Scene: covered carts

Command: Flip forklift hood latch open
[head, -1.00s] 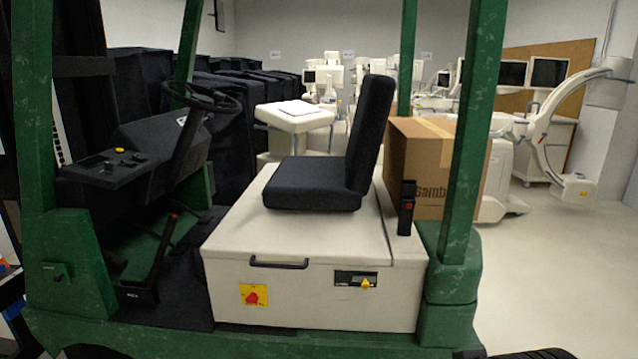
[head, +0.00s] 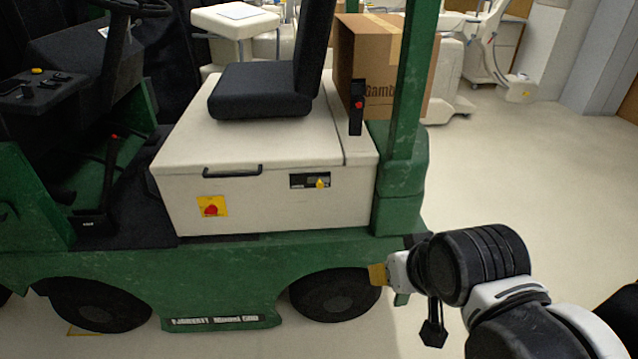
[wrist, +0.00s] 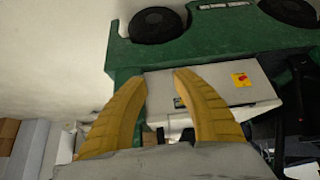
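The forklift hood (head: 250,147) is a cream box with a black handle (head: 233,170) on its side, and it looks closed. The hood latch (head: 319,183) is a small yellow knob on a dark plate at the right of that side. In the wrist view, the dark plate (wrist: 178,102) is partly hidden behind a finger. My gripper (wrist: 161,76) has two yellow fingers spread apart with nothing between them. In the head view, its yellow tip (head: 377,274) is low and right of the latch, apart from it, in front of the forklift's rear wheel.
A red switch on a yellow plate (head: 212,206) is left of the latch. The black seat (head: 262,90) stands on the hood. A green post (head: 412,80) and a cardboard box (head: 380,60) are at the right. The floor (head: 530,180) at right is clear.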

